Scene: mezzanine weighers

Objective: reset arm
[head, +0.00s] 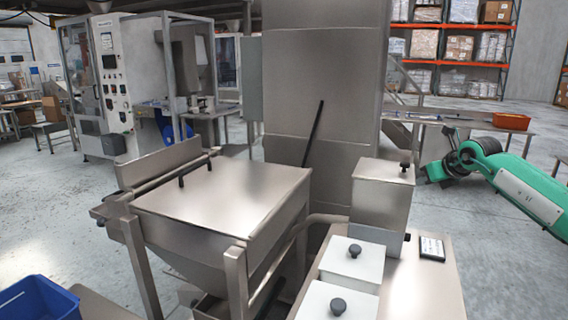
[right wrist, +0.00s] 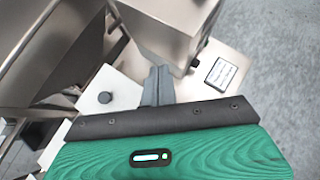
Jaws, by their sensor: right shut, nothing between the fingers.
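My right arm comes in from the right edge of the head view, green with a dark joint. My right gripper (head: 424,174) is small there, at the arm's end, a little to the right of the lidded steel canister (head: 383,193). In the right wrist view its grey fingers (right wrist: 157,84) are together with nothing between them. They show over the steel worktop area, between a black knob (right wrist: 105,97) and a small label plate (right wrist: 222,73). I cannot tell their height above it. My left gripper is in neither view.
A large steel hopper (head: 215,195) stands left of a tall steel column (head: 318,110). White lidded bins (head: 352,262) and the label plate (head: 432,248) are on the front steel worktop (head: 425,290). A blue crate (head: 38,302) is lower left. Open floor lies at right.

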